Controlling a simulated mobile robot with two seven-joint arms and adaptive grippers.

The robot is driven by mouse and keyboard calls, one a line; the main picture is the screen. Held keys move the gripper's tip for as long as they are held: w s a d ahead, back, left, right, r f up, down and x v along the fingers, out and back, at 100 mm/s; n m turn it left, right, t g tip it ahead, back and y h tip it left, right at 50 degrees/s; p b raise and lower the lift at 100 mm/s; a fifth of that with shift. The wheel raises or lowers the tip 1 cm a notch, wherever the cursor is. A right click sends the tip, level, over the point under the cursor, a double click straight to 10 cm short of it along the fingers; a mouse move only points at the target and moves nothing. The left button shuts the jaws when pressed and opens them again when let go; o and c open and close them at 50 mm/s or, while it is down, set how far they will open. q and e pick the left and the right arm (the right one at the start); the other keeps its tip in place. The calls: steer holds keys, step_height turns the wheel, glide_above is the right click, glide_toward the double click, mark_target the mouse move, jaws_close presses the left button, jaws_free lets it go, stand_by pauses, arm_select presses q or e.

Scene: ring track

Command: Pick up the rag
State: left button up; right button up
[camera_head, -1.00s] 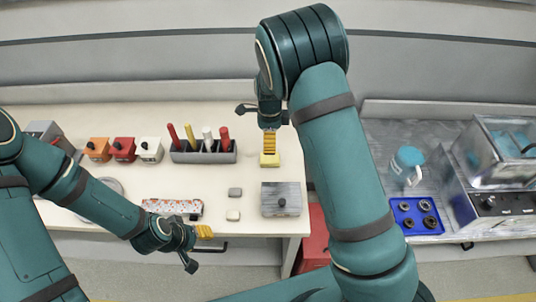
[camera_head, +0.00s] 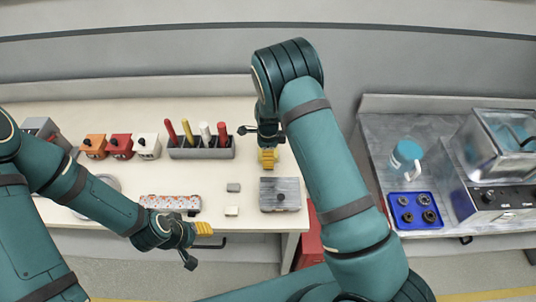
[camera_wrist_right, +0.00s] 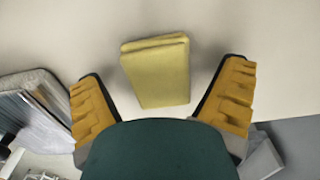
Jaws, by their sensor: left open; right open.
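The rag (camera_wrist_right: 157,72) is a folded yellow cloth lying flat on the pale tabletop in the right wrist view. My right gripper (camera_wrist_right: 163,78) is open, one yellow-padded finger on each side of the rag, with gaps between fingers and cloth. It holds nothing. In the head view my right gripper (camera_head: 267,158) is over the middle of the table, and I cannot make out the rag apart from its yellow fingers. My left gripper (camera_head: 199,245) is open and empty near the table's front edge, below the patterned strip.
A grey holder (camera_head: 201,149) with coloured handles stands left of my right gripper. A grey metal block (camera_head: 280,196) with a knob is close in front. Two small blocks (camera_head: 232,199) lie nearby. A blue tray (camera_head: 415,211) is on the right-hand counter.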

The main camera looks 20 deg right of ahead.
steer(key=c, duration=1.1)
steer(key=shift+r, duration=0.1)
step_height(320, 180, up, 10)
steer(key=shift+p, duration=0.3)
steer(key=shift+c, duration=0.3)
